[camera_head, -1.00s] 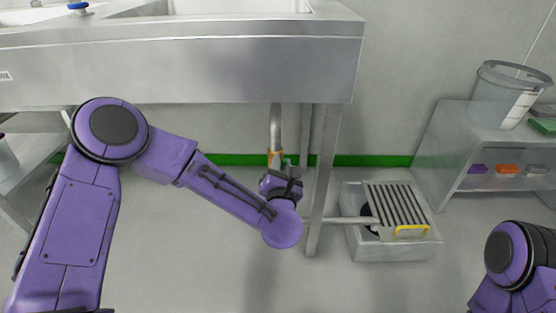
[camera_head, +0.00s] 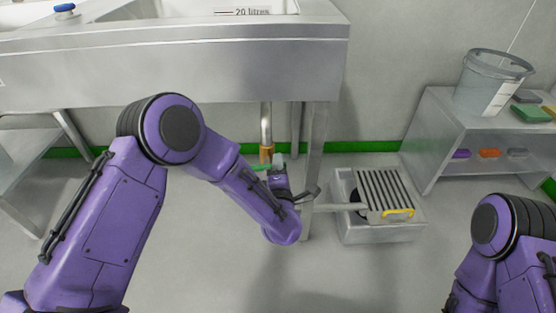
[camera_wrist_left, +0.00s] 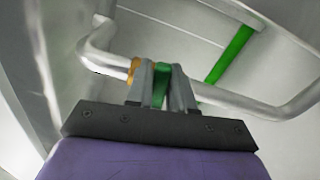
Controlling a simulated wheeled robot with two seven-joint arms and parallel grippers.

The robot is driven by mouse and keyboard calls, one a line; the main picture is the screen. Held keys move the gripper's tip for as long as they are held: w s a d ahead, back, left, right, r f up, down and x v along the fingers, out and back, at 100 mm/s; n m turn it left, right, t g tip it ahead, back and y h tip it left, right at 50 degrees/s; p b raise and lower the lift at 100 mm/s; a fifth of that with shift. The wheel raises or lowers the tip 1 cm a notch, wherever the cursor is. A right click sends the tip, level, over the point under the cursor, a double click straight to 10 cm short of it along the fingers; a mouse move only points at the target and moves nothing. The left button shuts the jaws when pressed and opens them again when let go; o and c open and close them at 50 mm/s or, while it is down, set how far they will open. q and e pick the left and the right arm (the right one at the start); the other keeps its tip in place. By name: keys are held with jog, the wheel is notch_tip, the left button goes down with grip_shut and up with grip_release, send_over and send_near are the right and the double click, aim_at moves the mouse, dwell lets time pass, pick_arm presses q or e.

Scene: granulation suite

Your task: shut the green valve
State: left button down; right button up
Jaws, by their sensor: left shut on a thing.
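The green valve handle (camera_head: 259,168) shows as a small green strip under the sink, beside the brass fitting (camera_head: 266,153) on the steel drain pipe (camera_head: 266,122). My left gripper (camera_head: 277,166) is at the handle, low beside the sink leg. In the left wrist view the green handle (camera_wrist_left: 160,86) lies between the two grey fingers of my left gripper (camera_wrist_left: 163,84), which is shut on it. The fingers hide part of the handle, and the brass fitting (camera_wrist_left: 134,70) shows just behind them. Only part of my right arm shows; its gripper is out of view.
The steel sink (camera_head: 190,70) overhangs the valve, and its leg (camera_head: 314,160) stands close to my left forearm. A floor drain box (camera_head: 380,232) with a grating is to the right. A shelf (camera_head: 430,140) holding a clear bucket (camera_head: 492,85) stands farther right.

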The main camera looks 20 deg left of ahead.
pick_arm(q)
jog(key=shift+f+m+p, duration=0.3)
jog(key=shift+m+p, duration=0.05)
jog(key=shift+m, duration=0.55)
jog(key=c, duration=1.1)
grip_release()
jog(key=shift+s, duration=0.25)
jog(key=p+v, duration=0.2)
jog(key=v, duration=0.8)
